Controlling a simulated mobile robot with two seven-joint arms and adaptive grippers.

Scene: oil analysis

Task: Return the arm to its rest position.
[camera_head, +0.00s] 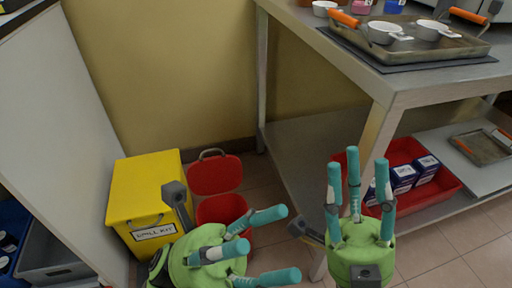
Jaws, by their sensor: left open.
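My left gripper (272,243) is at the bottom centre of the head view, with a green palm and teal-tipped fingers. Its fingers are spread open toward the right, with nothing between them. My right gripper (356,164) is to the right of it, with its fingers pointing up the picture, apart and empty. It appears in front of the table's near leg and part of a red bin. Most of both arms lies outside the view.
A metal table (420,88) at the right carries a tray (462,50) with white cups. A red bin (447,190) with boxes sits on its lower shelf. A yellow spill kit box (150,185) and a red open-lidded container (215,175) stand on the floor. A white panel (60,130) is at left.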

